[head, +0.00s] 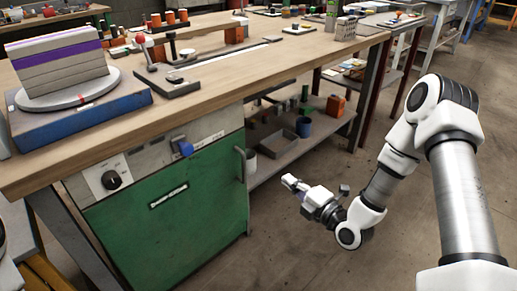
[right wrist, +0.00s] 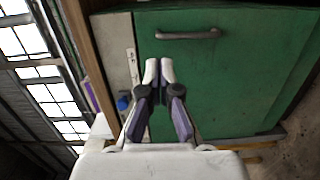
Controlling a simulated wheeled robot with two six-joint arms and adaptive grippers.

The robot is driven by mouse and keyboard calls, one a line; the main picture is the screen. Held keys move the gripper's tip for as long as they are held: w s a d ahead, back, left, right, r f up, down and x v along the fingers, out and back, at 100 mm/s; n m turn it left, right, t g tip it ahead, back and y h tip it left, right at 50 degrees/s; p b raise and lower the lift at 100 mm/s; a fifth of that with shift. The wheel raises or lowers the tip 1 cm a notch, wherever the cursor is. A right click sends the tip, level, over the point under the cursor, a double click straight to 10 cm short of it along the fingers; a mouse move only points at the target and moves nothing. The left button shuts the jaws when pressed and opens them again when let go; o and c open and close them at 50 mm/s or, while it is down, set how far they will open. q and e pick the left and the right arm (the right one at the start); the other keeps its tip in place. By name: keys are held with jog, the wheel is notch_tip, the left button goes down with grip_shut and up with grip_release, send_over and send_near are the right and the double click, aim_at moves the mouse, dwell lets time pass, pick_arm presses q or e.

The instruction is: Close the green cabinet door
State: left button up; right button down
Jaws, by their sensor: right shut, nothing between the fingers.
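In the right wrist view the shut, empty fingertips (right wrist: 159,70) lie over the green door (right wrist: 225,85), below the metal handle (right wrist: 188,34). My left gripper is not in view.
The wooden workbench (head: 225,68) stands above the cabinet, with a turntable on a blue base (head: 80,120) at left. A lower shelf (head: 290,150) holds trays and pots right of the cabinet. The floor (head: 285,250) in front is clear.

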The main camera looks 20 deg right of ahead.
pick_arm(q)
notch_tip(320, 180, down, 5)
jog(key=b, duration=0.5)
pick_arm(e)
jog(key=r+x, duration=0.1)
jog(key=x, duration=1.3)
jog(key=shift+w+r, duration=0.2)
jog(key=shift+w, duration=0.15)
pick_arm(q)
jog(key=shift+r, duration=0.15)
pick_arm(e)
jog(key=shift+w+d, duration=0.1)
